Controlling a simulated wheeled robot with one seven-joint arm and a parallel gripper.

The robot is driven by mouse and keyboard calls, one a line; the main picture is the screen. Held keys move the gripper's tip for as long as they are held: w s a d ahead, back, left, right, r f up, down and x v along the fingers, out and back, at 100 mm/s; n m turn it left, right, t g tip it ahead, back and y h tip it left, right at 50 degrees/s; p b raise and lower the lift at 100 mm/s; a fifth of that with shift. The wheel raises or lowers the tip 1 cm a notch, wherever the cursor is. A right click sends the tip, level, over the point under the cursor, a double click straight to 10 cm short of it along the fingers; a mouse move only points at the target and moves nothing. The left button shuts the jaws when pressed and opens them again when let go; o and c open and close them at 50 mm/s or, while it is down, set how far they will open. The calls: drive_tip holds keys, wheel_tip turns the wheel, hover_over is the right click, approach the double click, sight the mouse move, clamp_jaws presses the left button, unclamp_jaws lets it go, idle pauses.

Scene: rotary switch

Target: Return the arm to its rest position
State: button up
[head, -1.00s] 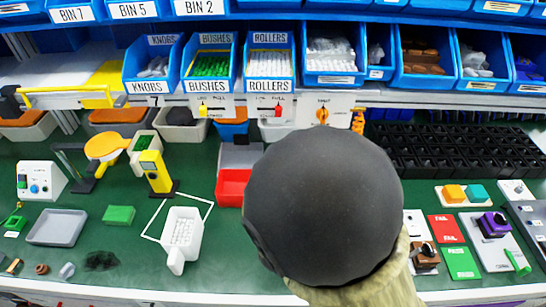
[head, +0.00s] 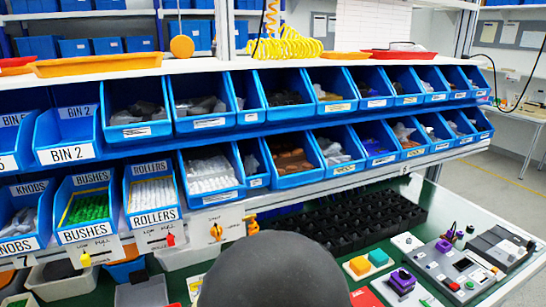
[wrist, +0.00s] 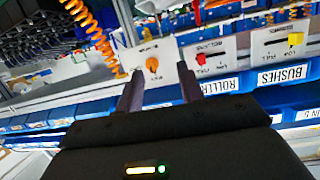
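The rotary switch (head: 215,231) has an orange knob on a white panel below the lower row of blue bins. In the wrist view the orange knob (wrist: 152,65) shows beyond my fingers, with clear space around it. My gripper (wrist: 160,74) is open and empty, its two dark fingers spread apart and not touching the knob. In the head view a rounded black part of my arm (head: 275,275) fills the bottom middle. My gripper is hidden there.
Blue bins (head: 210,175) stand in two rows above the bench. Slider panels with a red tab (head: 170,239) and a yellow tab (head: 86,259) are left of the switch. A black compartment tray (head: 350,217) and a purple-topped device (head: 402,279) lie right of my arm.

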drive_tip(key=s+d+f+m+g+h+p, duration=0.15)
drive_tip(key=d+g, duration=0.25)
drive_tip(key=d, duration=0.7)
drive_tip(key=s+d+m+g+h+p, duration=0.1)
drive_tip(key=d+g+h+p, duration=0.2)
drive_tip(key=d, duration=0.8)
drive_tip(key=s+d+r+m+g, duration=0.1)
drive_tip(key=s+d+g, duration=0.3)
drive_tip(key=s+d, duration=0.2)
drive_tip(key=shift+d+r+h, duration=0.25)
drive_tip(key=shift+d+h, duration=0.2)
drive_tip(key=shift+d, duration=0.15)
